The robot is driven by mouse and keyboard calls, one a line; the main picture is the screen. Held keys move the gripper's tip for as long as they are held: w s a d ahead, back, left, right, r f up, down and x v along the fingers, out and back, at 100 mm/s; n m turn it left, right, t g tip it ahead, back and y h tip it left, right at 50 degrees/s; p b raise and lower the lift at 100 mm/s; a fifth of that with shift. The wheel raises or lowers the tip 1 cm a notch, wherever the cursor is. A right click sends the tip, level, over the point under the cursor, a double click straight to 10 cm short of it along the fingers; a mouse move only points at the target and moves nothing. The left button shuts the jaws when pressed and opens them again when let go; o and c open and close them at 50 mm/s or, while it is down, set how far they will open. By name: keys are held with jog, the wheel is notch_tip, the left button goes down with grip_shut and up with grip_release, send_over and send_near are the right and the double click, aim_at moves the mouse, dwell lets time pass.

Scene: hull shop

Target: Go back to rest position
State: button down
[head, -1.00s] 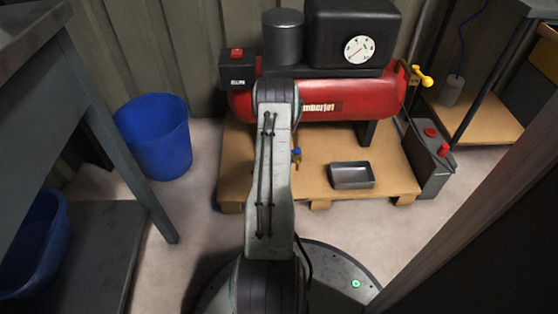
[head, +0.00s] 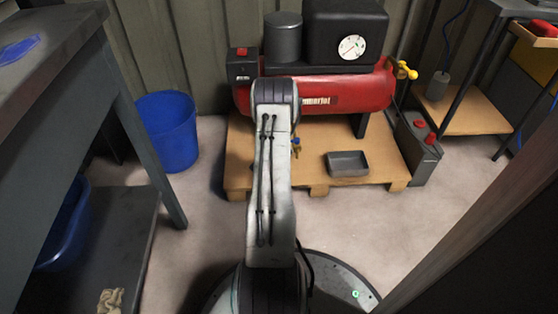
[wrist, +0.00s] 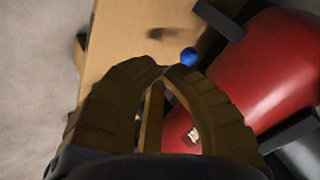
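My arm (head: 275,170) reaches forward in the head view, where it hides my gripper. In the wrist view my gripper (wrist: 164,71) shows two brown curved fingers whose tips meet. I see nothing held at the tips; a tan strip and some red show through the gap behind them. A small blue knob (wrist: 188,57) lies just past the tips, seemingly apart from them. It also shows in the head view (head: 296,141) below the red compressor tank (head: 350,97).
The compressor stands on a wooden pallet (head: 320,178) with a grey metal tray (head: 347,164). A blue bin (head: 170,135) and a grey workbench (head: 60,60) are at left. A grey can (head: 420,150) stands at right. A dark post (head: 470,230) crosses the lower right. Floor between is clear.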

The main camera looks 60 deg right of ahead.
jog(key=shift+a+r, duration=0.35)
jog(key=shift+r, duration=0.15)
